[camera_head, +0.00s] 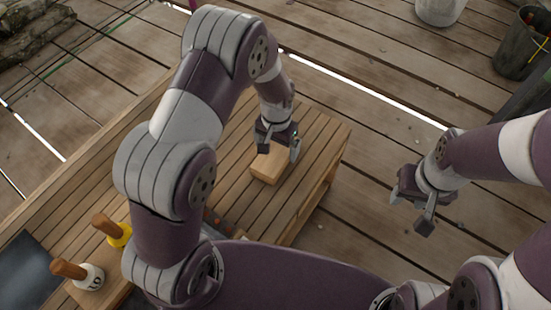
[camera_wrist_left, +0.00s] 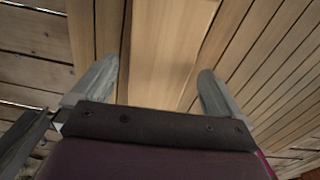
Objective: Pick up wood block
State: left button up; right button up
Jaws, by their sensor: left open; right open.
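The wood block (camera_head: 268,166) is a light tan block lying on the slatted wooden bench (camera_head: 317,150). My left gripper (camera_head: 279,146) is just above the block, its fingers partly hiding the block's far side. In the left wrist view the block (camera_wrist_left: 165,50) shows between the two open fingers, running up out of the frame, and the left gripper (camera_wrist_left: 158,92) is open around its width. I cannot tell whether the fingers touch it. My right gripper (camera_head: 409,212) is open and empty, away from the bench on the right, above the deck.
Buckets (camera_head: 520,45) and (camera_head: 438,8) stand on the plank deck at the far right.

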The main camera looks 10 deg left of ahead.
aim_at(276, 152)
pick_arm(q)
notch_tip(276, 152, down, 4)
jog(key=shift+a+r+b, duration=0.1)
jog(key=shift+b, duration=0.65)
pick_arm(e)
notch_tip(276, 152, down, 2)
jog(key=shift+f, duration=0.15)
pick_arm(q)
jog(key=shift+r, duration=0.1)
jog(key=c, duration=1)
